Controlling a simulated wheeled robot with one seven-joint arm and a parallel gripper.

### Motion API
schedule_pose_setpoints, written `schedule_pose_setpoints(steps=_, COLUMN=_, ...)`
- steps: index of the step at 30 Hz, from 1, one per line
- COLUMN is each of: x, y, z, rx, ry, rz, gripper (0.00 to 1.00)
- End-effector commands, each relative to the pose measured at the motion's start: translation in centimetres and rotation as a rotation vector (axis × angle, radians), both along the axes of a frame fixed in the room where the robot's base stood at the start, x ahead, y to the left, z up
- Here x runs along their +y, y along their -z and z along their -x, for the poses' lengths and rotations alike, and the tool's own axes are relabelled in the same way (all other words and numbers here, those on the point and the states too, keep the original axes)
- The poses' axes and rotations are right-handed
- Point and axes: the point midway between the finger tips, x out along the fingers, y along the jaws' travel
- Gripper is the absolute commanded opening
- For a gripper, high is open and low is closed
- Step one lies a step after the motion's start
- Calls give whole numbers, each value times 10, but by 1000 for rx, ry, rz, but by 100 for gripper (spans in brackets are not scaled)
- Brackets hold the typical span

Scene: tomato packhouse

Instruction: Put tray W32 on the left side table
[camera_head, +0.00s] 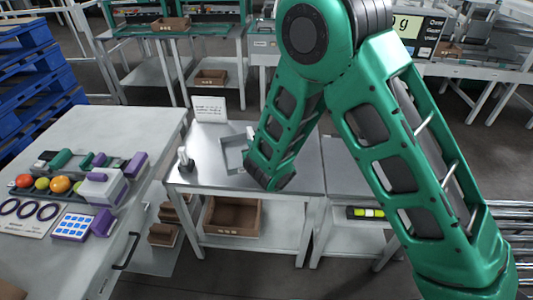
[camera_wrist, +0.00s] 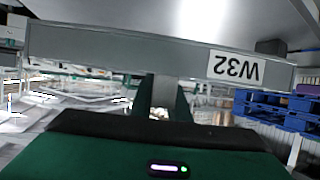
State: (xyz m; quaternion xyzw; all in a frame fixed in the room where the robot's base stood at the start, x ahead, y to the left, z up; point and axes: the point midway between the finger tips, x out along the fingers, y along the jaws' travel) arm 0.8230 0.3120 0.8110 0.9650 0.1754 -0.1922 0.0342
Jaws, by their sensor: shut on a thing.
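Tray W32 (camera_wrist: 120,47) is a grey tray. Its front wall spans the wrist view, with the white W32 label upside down at the right. My gripper (camera_wrist: 163,92) is shut on this wall near its middle; the fingertips are partly hidden. In the head view, a grey tray (camera_head: 231,153) shows at the metal-topped table (camera_head: 210,178), partly behind my arm. Its label is not readable there, and I cannot tell whether it touches the tabletop. My gripper is hidden behind my arm in the head view. A white-topped table (camera_head: 150,130) stands at the left.
The left table's near part holds tomatoes, a scale-like device, rings and a blue-and-white card; its far part is clear. Blue pallets (camera_head: 35,80) stand far left.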

Motion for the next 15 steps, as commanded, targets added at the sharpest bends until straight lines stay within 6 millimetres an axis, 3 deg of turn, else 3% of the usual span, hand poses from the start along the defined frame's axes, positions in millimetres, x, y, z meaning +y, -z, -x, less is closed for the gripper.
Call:
schedule_pose_setpoints(steps=9, x=-47, y=36, z=-40, rx=0, ry=3, rz=0, gripper=0)
schedule_pose_setpoints(steps=15, x=-58, y=46, z=-50, rx=-1, ry=-1, rz=-2, gripper=0)
